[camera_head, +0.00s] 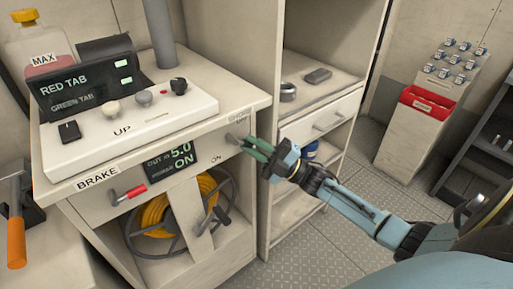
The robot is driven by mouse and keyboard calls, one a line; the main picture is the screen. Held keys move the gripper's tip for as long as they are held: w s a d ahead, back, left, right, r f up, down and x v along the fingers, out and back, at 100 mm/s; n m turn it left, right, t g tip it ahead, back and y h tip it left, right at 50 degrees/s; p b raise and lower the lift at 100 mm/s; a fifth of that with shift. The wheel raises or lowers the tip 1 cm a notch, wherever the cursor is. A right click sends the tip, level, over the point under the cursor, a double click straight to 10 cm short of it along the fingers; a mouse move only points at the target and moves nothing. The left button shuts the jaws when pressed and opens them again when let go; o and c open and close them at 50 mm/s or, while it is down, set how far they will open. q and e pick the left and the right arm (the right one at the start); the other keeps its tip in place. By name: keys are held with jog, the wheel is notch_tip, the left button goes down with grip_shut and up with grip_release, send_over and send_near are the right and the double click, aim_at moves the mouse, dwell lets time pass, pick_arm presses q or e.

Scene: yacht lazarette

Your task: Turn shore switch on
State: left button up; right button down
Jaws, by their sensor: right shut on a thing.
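The shore switch (233,139) is a small grey lever on the right end of the cabinet's front panel. A faint label above it appears to read "SHORE", and "ON" is printed below and to its left. My right gripper (250,147), with green fingers, reaches in from the right and is shut on the lever's outer end. The fingers hide that end. The display (170,161) left of the switch shows "5.0" and "ON" in green. My left gripper is not in view.
A red-handled brake lever (129,194) and a yellow hose reel (180,210) are on the cabinet front. A shelf unit (318,125) stands close behind my right gripper. A red bin (427,103) is at the back right. Some floor (330,240) is clear.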

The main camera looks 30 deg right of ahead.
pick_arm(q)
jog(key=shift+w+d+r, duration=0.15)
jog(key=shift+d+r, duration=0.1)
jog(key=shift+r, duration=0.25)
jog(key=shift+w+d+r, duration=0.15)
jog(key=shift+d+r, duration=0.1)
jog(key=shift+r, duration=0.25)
pick_arm(e)
jog(key=shift+s+a+f+m+t+h, duration=0.2)
jog(key=shift+a+m+t+h, duration=1)
jog(key=shift+m+h, duration=2.55)
jog(key=shift+w+a+f+m+t+h, duration=0.1)
jog(key=shift+a+f+m+t+h, duration=0.4)
jog(key=shift+m+t+h, duration=3.05)
jog(key=shift+s+a+f+m+g+h, duration=0.2)
jog(key=shift+a+m+h, duration=0.65)
jog(key=shift+m+h, duration=3.05)
jog(key=m+y, duration=0.2)
jog(key=shift+w+m+y, duration=0.15)
jog(key=shift+m+y, duration=0.25)
jog(key=c, duration=1.4)
grip_release()
jog(key=shift+f, duration=0.1)
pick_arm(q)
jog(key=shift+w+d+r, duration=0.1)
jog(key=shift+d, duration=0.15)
pick_arm(e)
jog(key=shift+f, duration=0.1)
